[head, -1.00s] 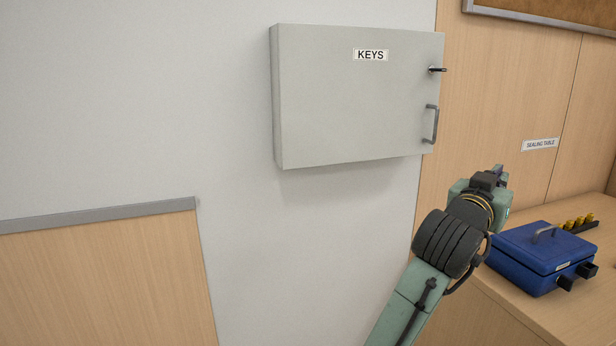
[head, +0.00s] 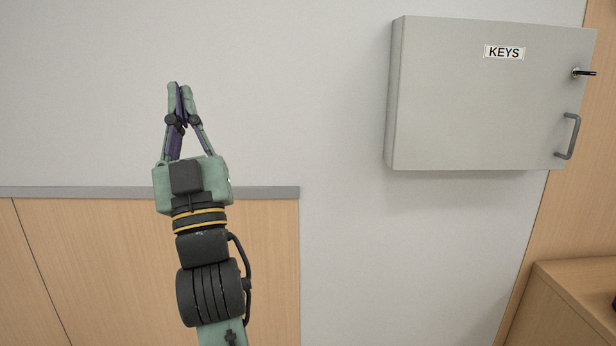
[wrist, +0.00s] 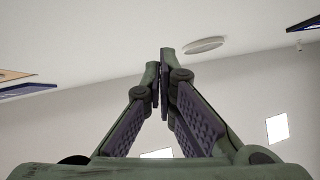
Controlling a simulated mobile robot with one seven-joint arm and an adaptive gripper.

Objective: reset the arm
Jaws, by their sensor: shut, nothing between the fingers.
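My gripper (head: 178,88) is raised upright in the left half of the head view, in front of the bare wall. Its fingertips meet and nothing is between them. In the wrist view my gripper (wrist: 160,60) also shows shut and empty, with the ceiling and upper wall behind it. My gripper is well to the left of the key cabinet and apart from it.
A grey key cabinet (head: 470,110) labelled KEYS hangs on the wall at the right, its door shut, with a key in the lock (head: 582,72) and a handle (head: 568,136). A wooden counter (head: 580,290) stands at the lower right. Wood panelling (head: 80,265) covers the lower left wall.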

